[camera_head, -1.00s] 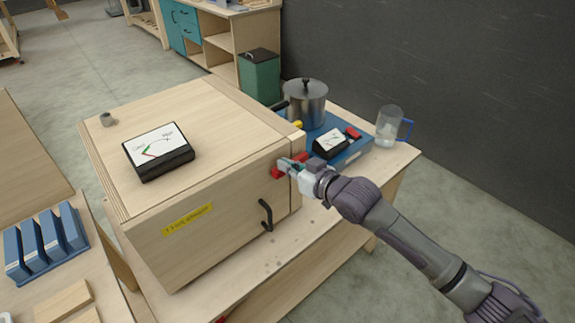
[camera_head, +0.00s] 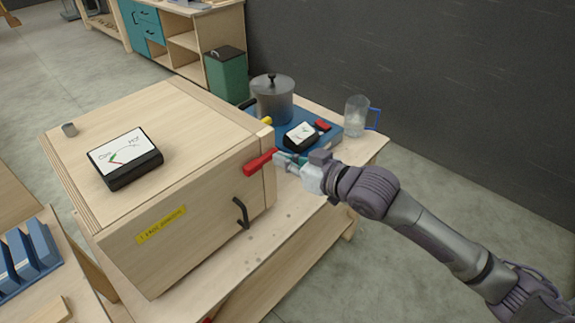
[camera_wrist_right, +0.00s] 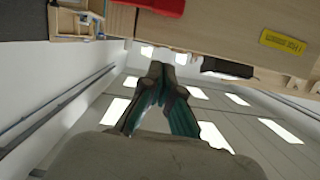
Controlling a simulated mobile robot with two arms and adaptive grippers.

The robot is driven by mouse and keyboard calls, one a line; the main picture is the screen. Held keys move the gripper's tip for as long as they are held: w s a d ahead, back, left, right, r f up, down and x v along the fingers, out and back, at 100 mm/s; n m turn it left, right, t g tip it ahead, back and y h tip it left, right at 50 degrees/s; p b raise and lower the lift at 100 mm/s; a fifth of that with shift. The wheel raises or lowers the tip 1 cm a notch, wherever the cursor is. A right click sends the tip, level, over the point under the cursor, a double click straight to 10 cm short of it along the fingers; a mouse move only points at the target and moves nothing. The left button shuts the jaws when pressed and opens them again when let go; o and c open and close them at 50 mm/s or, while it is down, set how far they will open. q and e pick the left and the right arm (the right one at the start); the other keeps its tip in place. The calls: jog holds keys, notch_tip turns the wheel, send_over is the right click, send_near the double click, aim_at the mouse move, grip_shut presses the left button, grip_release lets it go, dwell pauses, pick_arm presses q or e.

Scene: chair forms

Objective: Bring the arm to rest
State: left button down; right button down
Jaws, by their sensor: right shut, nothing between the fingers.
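My right gripper (camera_head: 286,161) is in front of the right end of the wooden box, beside a red handle (camera_head: 260,162) at the box's upper right corner. In the right wrist view its two fingers (camera_wrist_right: 160,68) meet at the tips, shut with nothing between them. The red handle shows at the top of that view (camera_wrist_right: 160,5), apart from the fingertips. My right arm reaches in from the lower right. My left gripper is not in view.
The wooden box (camera_head: 205,195) has a black door handle (camera_head: 241,212), a yellow label (camera_head: 161,225) and a dial gauge (camera_head: 125,158) on top. Behind stand a steel pot (camera_head: 272,100), a small gauge (camera_head: 299,136) and a glass jug (camera_head: 357,117). Open floor lies right of the bench.

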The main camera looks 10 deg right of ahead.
jog(key=shift+s+d+r, duration=0.15)
jog(key=shift+s+d, duration=0.05)
jog(key=shift+s, duration=0.25)
jog(key=w+d+f+m+h+b, duration=0.15)
jog(key=d+f, duration=0.25)
jog(key=f, duration=0.8)
jog(key=w+d+f+m+h, duration=0.25)
jog(key=d+f, duration=0.25)
jog(key=f, duration=0.6)
jog(key=s+d+f+g+h+b, duration=0.1)
jog(key=s+d+f+h, duration=0.15)
jog(key=f, duration=0.65)
jog(key=s+d+f+g+h, duration=0.15)
jog(key=s+f, duration=0.25)
jog(key=f, duration=0.5)
jog(key=s+d+f+g+h+b, duration=0.1)
jog(key=s+f+g, duration=0.2)
jog(key=s+f, duration=1.05)
jog(key=s+d+f+g+b, duration=0.1)
jog(key=s+f+g, duration=0.2)
jog(key=s+f, duration=1)
jog(key=s+a+f+g, duration=0.1)
jog(key=s+a+g, duration=0.1)
jog(key=s, duration=1.6)
jog(key=shift+f+g+b, duration=0.35)
jog(key=shift+f, duration=0.05)
